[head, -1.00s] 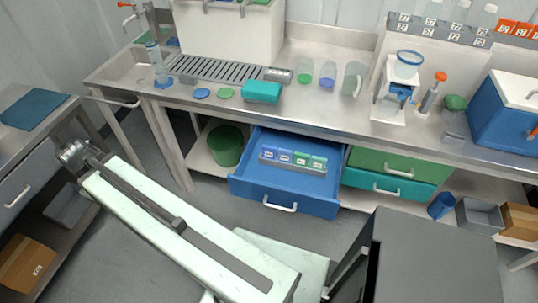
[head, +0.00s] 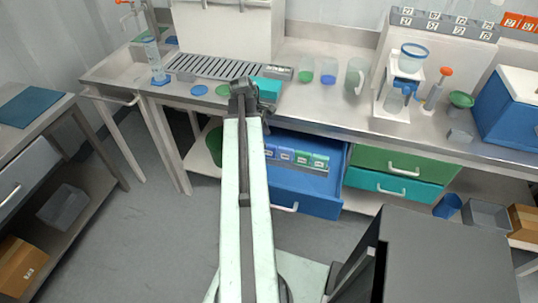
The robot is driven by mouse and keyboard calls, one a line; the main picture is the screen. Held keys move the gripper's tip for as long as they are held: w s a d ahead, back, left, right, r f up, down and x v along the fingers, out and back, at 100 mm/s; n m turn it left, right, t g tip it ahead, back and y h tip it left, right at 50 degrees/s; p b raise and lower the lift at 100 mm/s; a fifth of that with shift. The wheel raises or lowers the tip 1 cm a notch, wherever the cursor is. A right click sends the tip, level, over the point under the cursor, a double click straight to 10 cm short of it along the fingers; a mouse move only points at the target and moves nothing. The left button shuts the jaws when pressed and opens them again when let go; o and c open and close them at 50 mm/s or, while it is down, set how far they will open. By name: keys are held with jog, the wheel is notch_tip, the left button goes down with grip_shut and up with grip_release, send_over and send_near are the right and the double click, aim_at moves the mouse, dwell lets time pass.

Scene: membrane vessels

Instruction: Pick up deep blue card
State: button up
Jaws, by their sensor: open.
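The blue drawer (head: 312,196) under the bench is pulled open. In it lies a holder with a row of small labelled cards in blue and green. A blue card (head: 287,154) shows near the row's left side, but which one is the deep blue card I cannot tell at this size. My gripper (head: 243,83) is open at the end of the raised arm, seen from behind in front of the teal box (head: 268,90) on the bench. My arm hides the left part of the drawer and perhaps part of the holder.
Green (head: 403,164) and teal (head: 392,185) drawers to the right are shut. Cups, discs and a stand fill the bench (head: 330,112). A green bin (head: 214,145) sits behind my arm. A side table (head: 62,105) stands at left. The floor between is clear.

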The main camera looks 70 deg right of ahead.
aim_at(268, 145)
jog(key=b+x, duration=0.5)
jog(key=x, duration=0.1)
jog(key=shift+s+a+f, duration=0.1)
jog(key=shift+s+f, duration=0.05)
jog(key=shift+f, duration=0.2)
jog(key=shift+r, duration=0.2)
